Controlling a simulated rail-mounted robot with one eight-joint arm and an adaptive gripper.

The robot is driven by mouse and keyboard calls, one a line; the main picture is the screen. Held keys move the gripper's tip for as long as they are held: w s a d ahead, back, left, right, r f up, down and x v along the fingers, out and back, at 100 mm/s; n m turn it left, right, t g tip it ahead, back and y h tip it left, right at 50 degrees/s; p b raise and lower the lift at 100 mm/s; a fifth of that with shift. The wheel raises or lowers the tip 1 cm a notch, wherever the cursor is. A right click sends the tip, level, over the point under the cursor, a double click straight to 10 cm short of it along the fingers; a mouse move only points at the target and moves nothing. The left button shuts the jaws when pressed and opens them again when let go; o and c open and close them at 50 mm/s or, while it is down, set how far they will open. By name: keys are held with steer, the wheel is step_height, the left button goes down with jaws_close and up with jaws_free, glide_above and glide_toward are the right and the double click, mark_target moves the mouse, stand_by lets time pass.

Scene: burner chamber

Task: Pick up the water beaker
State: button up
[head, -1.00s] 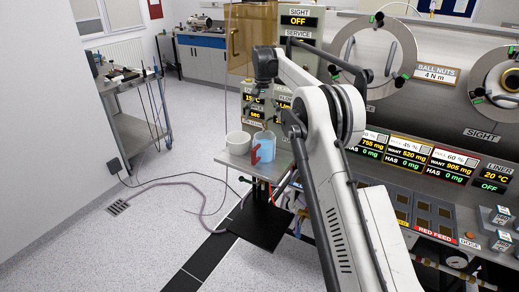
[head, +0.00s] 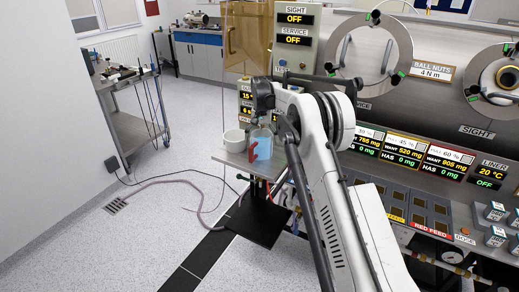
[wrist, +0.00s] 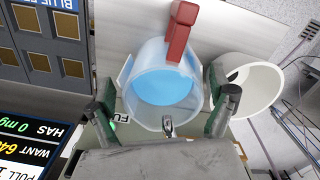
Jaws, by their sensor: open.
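The water beaker (head: 263,148) is a clear vessel with blue liquid and a red handle or clip on its side. It stands on a small metal shelf (head: 232,161) in the head view. In the wrist view the beaker (wrist: 163,88) sits just ahead of my gripper (wrist: 168,108), seen from above. My gripper is open, with one green-padded finger on each side of the near part of the beaker. I cannot tell whether either finger touches it. In the head view my arm's end is above the beaker, and the fingers are hard to make out.
A white bowl (wrist: 248,85) stands close to the beaker, right beside one finger; it also shows in the head view (head: 234,141). The panel with displays (head: 405,147) is to the right. A steel trolley (head: 130,105) stands at the left, with open floor between.

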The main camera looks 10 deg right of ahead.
steer(key=shift+f, duration=0.95)
steer(key=c, duration=1.9)
steer(key=shift+r, duration=0.2)
